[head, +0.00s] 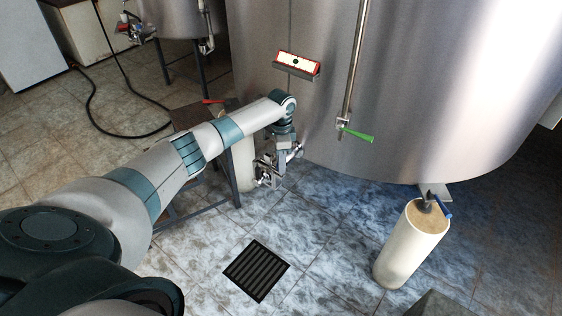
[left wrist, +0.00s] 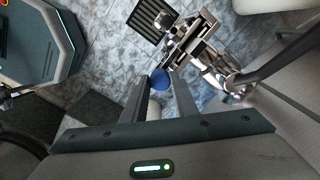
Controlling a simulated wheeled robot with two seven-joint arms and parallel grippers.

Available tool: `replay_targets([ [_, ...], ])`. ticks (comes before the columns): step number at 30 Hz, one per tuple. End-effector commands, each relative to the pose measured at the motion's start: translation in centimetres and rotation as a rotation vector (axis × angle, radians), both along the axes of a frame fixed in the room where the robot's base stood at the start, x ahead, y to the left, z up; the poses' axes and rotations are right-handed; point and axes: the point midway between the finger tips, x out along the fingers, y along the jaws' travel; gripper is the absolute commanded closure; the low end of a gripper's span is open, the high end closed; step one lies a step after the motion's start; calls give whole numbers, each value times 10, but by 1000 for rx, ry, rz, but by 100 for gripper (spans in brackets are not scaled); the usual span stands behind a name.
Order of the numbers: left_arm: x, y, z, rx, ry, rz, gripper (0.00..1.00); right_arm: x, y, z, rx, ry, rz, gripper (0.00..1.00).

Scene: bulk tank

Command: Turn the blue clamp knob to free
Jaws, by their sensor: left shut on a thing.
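The blue clamp knob (left wrist: 160,79) shows in the left wrist view between the fingertips of my left gripper (left wrist: 161,86), which is shut on it. The knob sits beside a shiny metal clamp and pipe fitting (left wrist: 190,48). In the head view my left gripper (head: 270,165) is low beside the tank's metal outlet fitting (head: 294,153). The knob is hidden there by the gripper and wrist. My right gripper is in neither view.
The large steel tank (head: 420,90) stands behind the fitting. A dark-legged stand (head: 234,178) is close left of my gripper. A floor drain (head: 256,270) lies in front. Tiled floor between is clear.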

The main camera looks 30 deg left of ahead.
Motion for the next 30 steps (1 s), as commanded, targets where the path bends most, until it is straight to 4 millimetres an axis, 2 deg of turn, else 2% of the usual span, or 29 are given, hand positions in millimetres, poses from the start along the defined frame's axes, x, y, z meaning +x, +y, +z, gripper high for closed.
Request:
replay_targets([
  [6,0,-1,2,-3,2,62,96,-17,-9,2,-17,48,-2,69],
  [9,0,-1,3,-2,2,114,96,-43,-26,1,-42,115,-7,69],
  [12,0,-1,4,-3,2,178,96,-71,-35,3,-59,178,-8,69],
  [13,0,-1,4,-2,2,201,96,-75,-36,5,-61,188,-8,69],
  [30,0,-1,4,-2,3,726,96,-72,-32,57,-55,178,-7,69],
])
